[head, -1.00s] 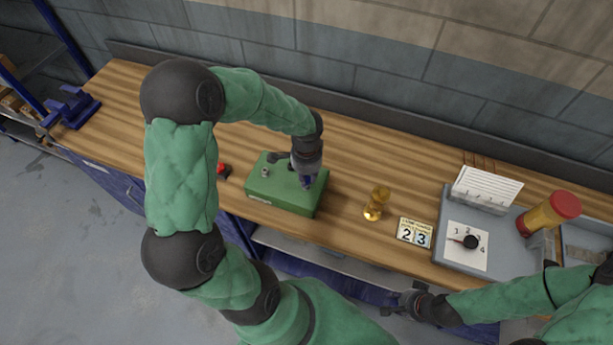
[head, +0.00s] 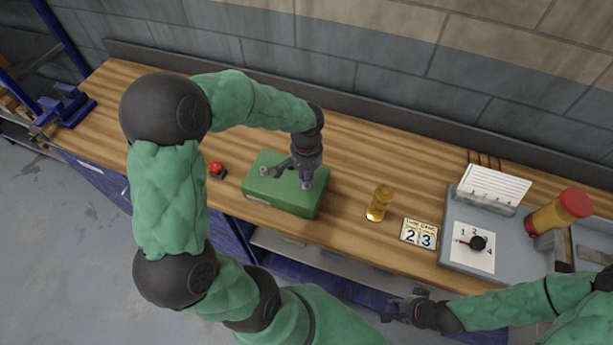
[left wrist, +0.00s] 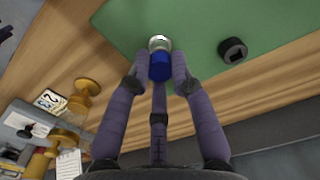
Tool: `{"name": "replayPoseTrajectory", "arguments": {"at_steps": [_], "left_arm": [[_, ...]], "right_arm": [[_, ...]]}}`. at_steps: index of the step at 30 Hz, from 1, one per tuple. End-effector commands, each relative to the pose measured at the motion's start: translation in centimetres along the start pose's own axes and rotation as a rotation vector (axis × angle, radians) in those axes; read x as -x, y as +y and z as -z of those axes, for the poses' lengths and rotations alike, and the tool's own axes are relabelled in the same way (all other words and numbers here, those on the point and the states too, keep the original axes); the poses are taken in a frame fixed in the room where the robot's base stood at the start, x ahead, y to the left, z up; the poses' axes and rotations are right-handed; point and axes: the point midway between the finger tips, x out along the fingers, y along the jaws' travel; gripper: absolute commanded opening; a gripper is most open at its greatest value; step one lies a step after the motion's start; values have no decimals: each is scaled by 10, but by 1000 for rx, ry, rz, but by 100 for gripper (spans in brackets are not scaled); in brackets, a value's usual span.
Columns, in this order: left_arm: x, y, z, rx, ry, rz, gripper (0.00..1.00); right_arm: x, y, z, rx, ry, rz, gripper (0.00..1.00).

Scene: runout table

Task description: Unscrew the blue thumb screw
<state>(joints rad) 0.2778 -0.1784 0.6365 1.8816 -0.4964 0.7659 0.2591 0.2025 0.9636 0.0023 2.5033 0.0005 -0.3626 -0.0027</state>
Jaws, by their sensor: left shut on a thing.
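The blue thumb screw (left wrist: 160,66) shows in the left wrist view between my left fingertips, with a pale metal end (left wrist: 159,43) beyond its blue part. My left gripper (head: 306,184) points down over the right part of the green box (head: 270,200). In the left wrist view my left gripper (left wrist: 160,72) is shut on the screw's blue part. In the head view the screw is mostly hidden by the gripper. I cannot tell how far the screw sits in the box. My right gripper (head: 396,312) is off the table's front edge; its jaw opening is unclear.
A dark round knob (left wrist: 232,50) is on the box. A red button (head: 216,169) stands left of it. A yellow hourglass-like piece (head: 379,203), a number block (head: 419,234) and a grey panel with a dial (head: 478,243) are to the right.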

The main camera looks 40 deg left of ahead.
Motion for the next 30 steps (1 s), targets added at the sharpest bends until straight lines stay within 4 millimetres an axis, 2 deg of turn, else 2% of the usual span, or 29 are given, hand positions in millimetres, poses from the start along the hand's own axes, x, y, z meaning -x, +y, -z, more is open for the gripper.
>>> {"name": "replayPoseTrajectory", "arguments": {"at_steps": [1,6,16,24,30], "left_arm": [[-3,0,1,53,3,0,0],[-1,0,1,170,2,-1,0],[0,0,1,192,2,-1,0],[-1,0,1,371,2,-1,0],[0,0,1,380,2,-1,0]], "right_arm": [[-6,2,0,0,0,0,30],[-10,4,0,0,0,0,30],[-10,4,0,0,0,0,30],[-20,7,1,0,0,0,30],[-19,7,1,0,0,0,30]]}}
